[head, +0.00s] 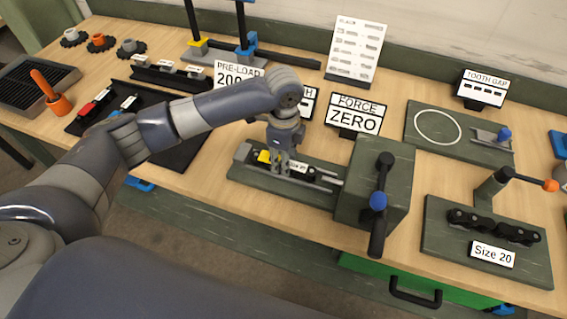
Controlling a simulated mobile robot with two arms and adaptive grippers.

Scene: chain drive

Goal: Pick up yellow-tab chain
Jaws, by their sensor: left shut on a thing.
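The yellow tab (264,156) shows on the chain in the long dark green fixture (240,171) at the middle of the bench. A white size label (298,167) and dark links show beside it. My left gripper (283,163) points down over the fixture, just right of the yellow tab. It is shut on the yellow-tab chain, and its fingers hide part of that chain. The chain appears low, at the level of the fixture; I cannot tell whether it touches it. My right gripper is not in view.
A green block with a blue-knobbed lever (377,200) stands right of the fixture. A Size 20 chain stand (500,228) is at the right. A black mat (178,153) holds red-tab and blue-tab pieces at the left. Signs stand behind my gripper.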

